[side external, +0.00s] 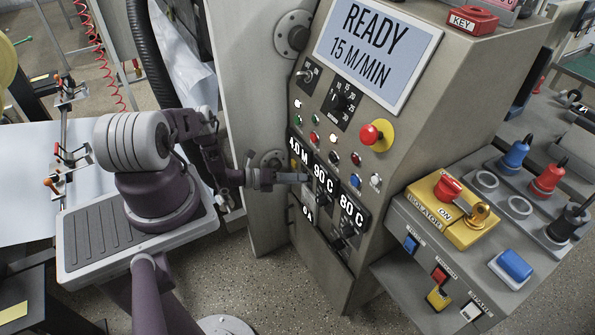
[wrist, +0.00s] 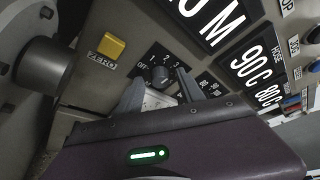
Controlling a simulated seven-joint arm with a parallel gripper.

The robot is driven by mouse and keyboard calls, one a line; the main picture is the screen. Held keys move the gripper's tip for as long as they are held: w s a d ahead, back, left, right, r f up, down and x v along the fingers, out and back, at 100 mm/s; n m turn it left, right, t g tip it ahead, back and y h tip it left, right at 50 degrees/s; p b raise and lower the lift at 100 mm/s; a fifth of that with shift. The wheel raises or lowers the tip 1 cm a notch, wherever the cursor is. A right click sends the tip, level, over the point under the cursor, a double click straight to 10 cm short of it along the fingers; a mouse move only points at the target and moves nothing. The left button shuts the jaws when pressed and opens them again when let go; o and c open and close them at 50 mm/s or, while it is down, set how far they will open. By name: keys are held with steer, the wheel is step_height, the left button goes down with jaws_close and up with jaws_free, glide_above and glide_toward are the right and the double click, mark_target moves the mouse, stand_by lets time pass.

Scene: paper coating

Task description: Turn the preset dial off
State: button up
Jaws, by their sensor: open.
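The preset dial (wrist: 160,76) is a small dark knob on a black plate marked OFF, 1, 2 and 3 in the wrist view. I cannot tell for certain which mark its pointer faces. My gripper (wrist: 158,84) is open, with one finger to the left of the knob and one to the right. Whether the fingers touch it is unclear. In the side view my gripper (side external: 298,178) reaches the left part of the machine's front panel, and the dial there is hidden behind it.
A yellow ZERO button (wrist: 111,46) sits left of the dial. Displays reading 90 C (side external: 323,179) and 80 C (side external: 353,214) lie close to my gripper. A red emergency button (side external: 372,134) is above right. A yellow isolator box (side external: 447,212) stands farther right.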

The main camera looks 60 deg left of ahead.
steer(key=s+r+m+g+y, duration=0.1)
steer(key=s+r+m+y, duration=0.3)
steer(key=s+m, duration=0.3)
steer(key=w+d+r+m+g+h, duration=0.1)
steer(key=d+r+m+g, duration=0.2)
steer(key=r+m, duration=0.4)
steer(key=w+d+r+m+g+h, duration=0.1)
steer(key=d+r+m, duration=0.4)
steer(key=r, duration=0.9)
steer(key=w+d+r+m+g+h, duration=0.2)
steer(key=d+r+m+g, duration=0.3)
steer(key=r+m, duration=0.4)
steer(key=shift+r+g+h, duration=0.3)
steer(key=shift+r+g, duration=0.3)
steer(key=shift+r, duration=0.05)
